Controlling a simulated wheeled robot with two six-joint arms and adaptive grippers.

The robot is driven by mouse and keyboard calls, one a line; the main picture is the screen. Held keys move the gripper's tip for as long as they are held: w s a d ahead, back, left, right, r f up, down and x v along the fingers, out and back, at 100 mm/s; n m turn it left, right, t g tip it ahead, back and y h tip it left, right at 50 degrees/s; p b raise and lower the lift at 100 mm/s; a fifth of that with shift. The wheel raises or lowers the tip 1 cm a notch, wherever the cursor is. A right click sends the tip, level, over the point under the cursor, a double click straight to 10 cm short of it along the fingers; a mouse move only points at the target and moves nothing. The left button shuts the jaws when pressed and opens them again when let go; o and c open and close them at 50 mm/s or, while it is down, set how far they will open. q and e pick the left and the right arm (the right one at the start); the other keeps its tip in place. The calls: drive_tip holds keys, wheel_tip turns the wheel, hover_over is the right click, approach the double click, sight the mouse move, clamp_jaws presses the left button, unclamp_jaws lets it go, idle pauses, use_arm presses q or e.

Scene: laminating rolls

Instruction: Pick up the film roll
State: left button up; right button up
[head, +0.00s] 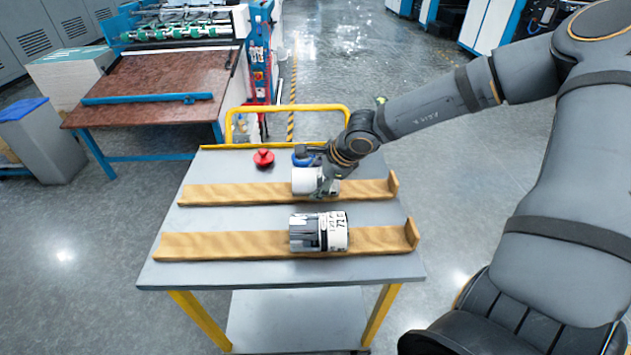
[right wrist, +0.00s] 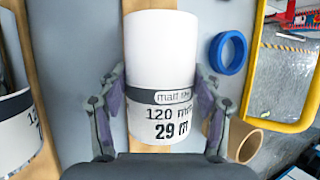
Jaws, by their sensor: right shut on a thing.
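A white film roll (head: 305,181) lies at the back wooden rail (head: 235,192) of the cart. In the right wrist view the roll (right wrist: 162,50) carries a grey band and print reading "120 mm" and "29 m". My right gripper (head: 326,184) is shut on this roll, one finger on each side of its banded part; the fingers also show in the wrist view (right wrist: 160,90). I cannot tell whether the roll touches the rail. A second roll, silver and white (head: 320,232), lies on the front wooden rail (head: 220,245). My left gripper is not in view.
A red object (head: 263,158) and a blue ring (right wrist: 228,53) sit at the cart's back, by the yellow handle (head: 290,108). A brown tube (right wrist: 246,142) is right of the gripper in the wrist view. A machine with a brown table (head: 160,90) stands behind left.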

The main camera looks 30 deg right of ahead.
sight(317, 173)
drive_tip(key=shift+s, duration=0.15)
drive_tip(key=shift+r+p, duration=0.4)
drive_tip(key=shift+p, duration=0.45)
wheel_tip(317, 173, up, 9)
drive_tip(key=shift+f+p, duration=0.15)
drive_tip(key=shift+p, duration=0.55)
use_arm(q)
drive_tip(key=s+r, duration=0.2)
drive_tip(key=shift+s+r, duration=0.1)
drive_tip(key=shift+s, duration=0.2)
use_arm(e)
drive_tip(key=shift+r, duration=0.5)
